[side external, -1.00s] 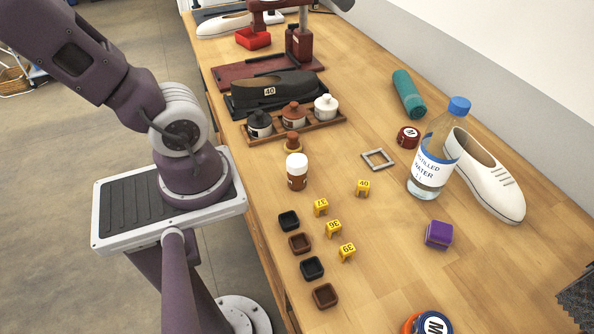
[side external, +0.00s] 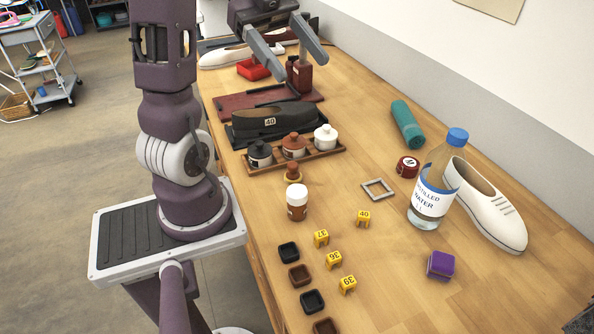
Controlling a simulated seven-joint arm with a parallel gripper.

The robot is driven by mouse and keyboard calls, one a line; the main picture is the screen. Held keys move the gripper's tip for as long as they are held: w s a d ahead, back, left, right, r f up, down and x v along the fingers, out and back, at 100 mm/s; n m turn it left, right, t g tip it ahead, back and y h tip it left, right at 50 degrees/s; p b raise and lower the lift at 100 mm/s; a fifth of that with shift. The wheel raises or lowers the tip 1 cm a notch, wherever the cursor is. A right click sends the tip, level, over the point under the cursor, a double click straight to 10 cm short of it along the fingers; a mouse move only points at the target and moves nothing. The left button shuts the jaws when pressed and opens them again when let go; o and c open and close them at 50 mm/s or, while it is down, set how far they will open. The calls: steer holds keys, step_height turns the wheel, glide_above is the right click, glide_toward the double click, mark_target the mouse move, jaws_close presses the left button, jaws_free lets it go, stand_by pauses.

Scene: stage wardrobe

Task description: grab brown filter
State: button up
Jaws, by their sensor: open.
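No thing in view is plainly a filter; several brown things are on the wooden table. A brown-lidded jar (side external: 294,145) stands between a black-lidded and a white-lidded jar in a wooden tray (side external: 257,168). A small brown-topped piece (side external: 293,171) is in front of them. A brown bottle with a white cap (side external: 297,205) stands nearer. Brown square dishes (side external: 300,276) (side external: 326,326) alternate with black ones near the front edge. My gripper (side external: 301,72) is open and empty, above the far end of the table, beyond the jars.
A water bottle (side external: 433,185), white shoe (side external: 487,207), teal roll (side external: 407,124) and purple block (side external: 440,264) are on the right. Yellow number markers (side external: 333,260) stand by the dishes. A black shoe (side external: 275,115) lies behind the jars. The table's middle is mostly clear.

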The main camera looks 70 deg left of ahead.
step_height(320, 180, down, 2)
steer(key=s+g, duration=0.1)
steer(key=s, duration=0.1)
glide_toward(303, 201)
steer(key=d, duration=0.2)
steer(key=f, duration=0.1)
steer(key=shift+w+d+h, duration=0.25)
steer(key=shift+d+h, duration=0.05)
steer(key=shift+d, duration=0.1)
steer(key=x, duration=0.5)
steer(key=f+x, duration=0.1)
steer(key=x, duration=0.1)
steer(key=shift+f, duration=0.1)
jaws_close()
